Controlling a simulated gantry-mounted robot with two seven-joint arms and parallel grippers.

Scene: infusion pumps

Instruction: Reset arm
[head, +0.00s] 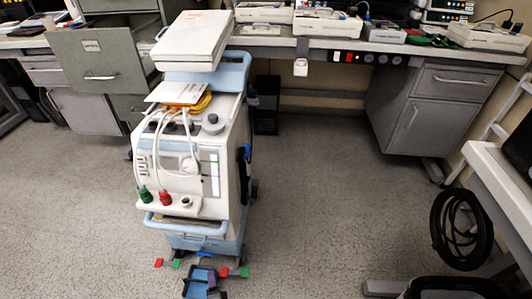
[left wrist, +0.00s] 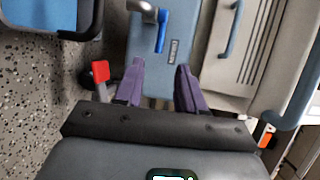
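My left gripper (left wrist: 158,74) shows in the left wrist view. Its two purple fingers stand apart with nothing seen between them. Behind the fingertips lies a light blue panel (left wrist: 158,45) with a small label and a blue lever (left wrist: 162,30). A red pedal (left wrist: 100,70) is just left of the fingers; contact cannot be told. In the head view I cannot clearly make out either gripper. The white medical machine (head: 215,160) stands upright on its blue cart base (head: 205,243), with green and red connectors on its front.
Red and green pedals (head: 234,272) and a blue dark-edged piece (head: 198,283) lie low in front of the cart. Grey cabinets (head: 100,58) and a bench (head: 430,58) line the back. A black coiled hose (head: 458,228) hangs at right. The floor (head: 320,210) between is clear.

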